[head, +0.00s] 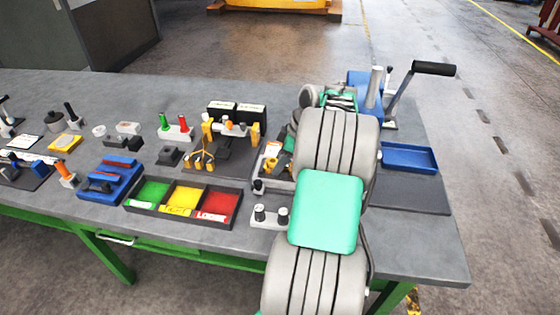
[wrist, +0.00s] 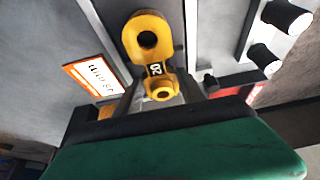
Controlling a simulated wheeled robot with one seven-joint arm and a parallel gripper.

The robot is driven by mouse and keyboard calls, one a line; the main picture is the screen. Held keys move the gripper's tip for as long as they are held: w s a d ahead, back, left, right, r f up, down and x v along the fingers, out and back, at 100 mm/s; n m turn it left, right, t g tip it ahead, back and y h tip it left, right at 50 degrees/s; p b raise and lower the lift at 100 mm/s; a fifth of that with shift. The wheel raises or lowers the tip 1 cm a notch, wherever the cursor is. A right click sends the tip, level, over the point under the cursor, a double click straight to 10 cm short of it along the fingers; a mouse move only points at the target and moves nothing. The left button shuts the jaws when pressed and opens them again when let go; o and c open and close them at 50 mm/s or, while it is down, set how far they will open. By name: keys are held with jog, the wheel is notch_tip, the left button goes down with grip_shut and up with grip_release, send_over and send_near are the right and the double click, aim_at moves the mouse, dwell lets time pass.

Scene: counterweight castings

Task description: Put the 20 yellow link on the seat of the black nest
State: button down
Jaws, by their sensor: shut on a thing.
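The yellow link marked 20 (wrist: 150,59) shows in the wrist view, with a large ring at the far end and a smaller ring near my gripper (wrist: 158,96). My gripper is shut on the link by its small-ring end; the fingers are partly hidden by the green and black wrist housing. In the head view my arm covers the gripper and most of the area under it. A small black block (head: 168,155) and a dark stand with yellow posts (head: 235,130) stand left of the arm. I cannot tell which dark piece is the black nest.
An orange-edged card (wrist: 95,78) lies beside the link. A grey block with two black posts (head: 270,215) stands close to my arm. A green, yellow and red sorting tray (head: 185,203) lies at the front. A blue tray (head: 408,157) is at right.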

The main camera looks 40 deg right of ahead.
aim_at(289, 166)
jog(key=c, duration=0.7)
grip_release()
jog(key=shift+f, duration=0.1)
jog(key=shift+r+p, duration=0.4)
jog(key=shift+r, duration=0.05)
jog(key=p+v, duration=0.5)
jog(key=v, duration=0.2)
jog(key=shift+s+d, duration=0.1)
jog(key=a+r+m+h, duration=0.15)
jog(key=a+r, duration=0.25)
jog(key=a, duration=0.9)
jog(key=a+r+m, duration=0.3)
jog(key=a+r, duration=0.2)
jog(key=a, duration=0.8)
jog(key=s+a+m, duration=0.1)
jog(key=s+a, duration=0.1)
jog(key=s+a+f+m, duration=0.1)
jog(key=s+a, duration=0.1)
jog(key=s+a+m+t+h, duration=0.1)
jog(key=s+a, duration=0.1)
jog(key=s, duration=0.1)
jog(key=shift+s+a+f, duration=0.15)
jog(key=shift+a+f, duration=0.2)
jog(key=shift+f, duration=0.05)
